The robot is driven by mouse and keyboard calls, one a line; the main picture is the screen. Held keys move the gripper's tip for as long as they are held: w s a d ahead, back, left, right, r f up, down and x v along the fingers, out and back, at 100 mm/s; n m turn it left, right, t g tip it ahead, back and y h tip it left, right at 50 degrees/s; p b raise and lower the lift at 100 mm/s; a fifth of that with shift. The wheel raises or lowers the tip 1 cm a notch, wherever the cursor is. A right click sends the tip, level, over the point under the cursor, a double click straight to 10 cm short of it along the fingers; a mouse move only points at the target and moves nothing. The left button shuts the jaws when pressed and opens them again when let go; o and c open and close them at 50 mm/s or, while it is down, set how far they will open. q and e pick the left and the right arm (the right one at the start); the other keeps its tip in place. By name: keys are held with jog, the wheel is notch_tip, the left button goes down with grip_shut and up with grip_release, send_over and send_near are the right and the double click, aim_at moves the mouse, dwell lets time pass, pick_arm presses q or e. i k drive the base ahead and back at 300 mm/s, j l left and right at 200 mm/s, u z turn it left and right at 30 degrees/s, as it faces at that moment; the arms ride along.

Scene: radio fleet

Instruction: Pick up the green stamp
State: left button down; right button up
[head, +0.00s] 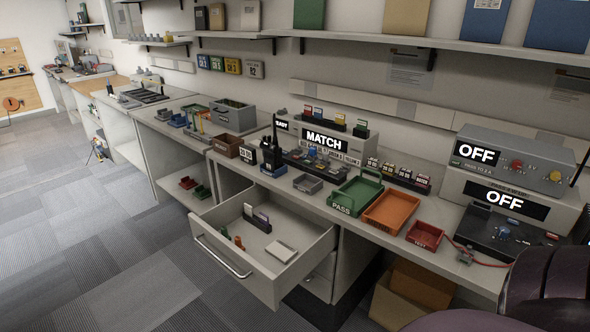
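An open drawer (213,258) juts out below the long workbench. In it stand two small upright pieces that look like stamps: a green one (225,233) and an orange-red one (239,242) just right of it. They are small, so their shape is hard to make out. A dark holder (257,218) with pale tops stands behind them, and a white pad (281,250) lies to their right. Neither of my grippers is in view.
The bench carries a green PASS tray (342,209), an orange tray (391,211), a red tray (425,235), a black handheld radio (276,150) and a MATCH display (324,141). A dark rounded shape (545,285) fills the lower right corner. The carpet left of the drawer is clear.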

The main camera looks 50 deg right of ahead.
aim_at(224, 229)
jog(key=z, duration=1.65)
jog(key=u, duration=0.4)
jog(key=i+j+z, duration=0.1)
jog(key=i+j, duration=0.15)
jog(key=i+j+z, duration=0.1)
jog(key=i+j, duration=0.15)
jog(key=j, duration=0.15)
